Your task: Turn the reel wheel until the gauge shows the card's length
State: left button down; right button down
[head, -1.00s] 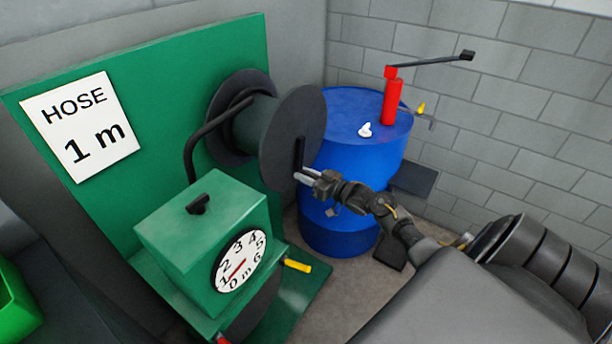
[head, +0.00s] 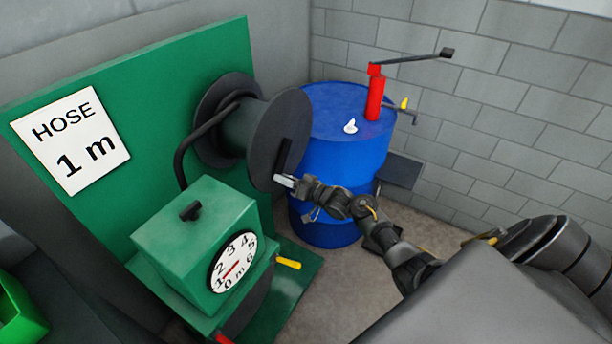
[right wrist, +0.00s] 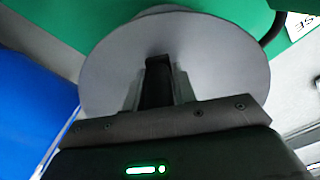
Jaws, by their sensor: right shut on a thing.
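The reel wheel (head: 271,120) is a large dark grey disc on the green stand, with a black handle (head: 285,152) low on its face. My right gripper (head: 284,181) is shut on that handle. In the right wrist view the handle (right wrist: 158,82) stands between the fingers, in front of the grey disc. The gauge (head: 234,262) is a white dial marked 0 to 6 m on the green box. Its red needle lies slanted, with its lower-left end near the 1; too small to read exactly. The white card (head: 70,141) reads "HOSE 1 m". My left gripper is out of view.
A blue drum (head: 345,165) with a red hand pump (head: 374,97) stands just right of the reel. A yellow handle (head: 288,263) sticks out beside the gauge. A grey block wall closes the back right. Some bare floor shows below the drum.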

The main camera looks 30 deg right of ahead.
jog(key=shift+r, duration=0.1)
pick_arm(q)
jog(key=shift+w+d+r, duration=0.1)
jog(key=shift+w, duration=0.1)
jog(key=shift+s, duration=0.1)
pick_arm(e)
jog(key=shift+a, duration=0.1)
jog(key=c, duration=1.2)
grip_release()
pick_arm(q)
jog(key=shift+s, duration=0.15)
pick_arm(e)
jog(key=shift+s, duration=0.1)
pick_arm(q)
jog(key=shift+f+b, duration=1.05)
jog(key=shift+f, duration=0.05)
pick_arm(e)
jog(key=v, duration=1)
jog(key=shift+s, duration=0.3)
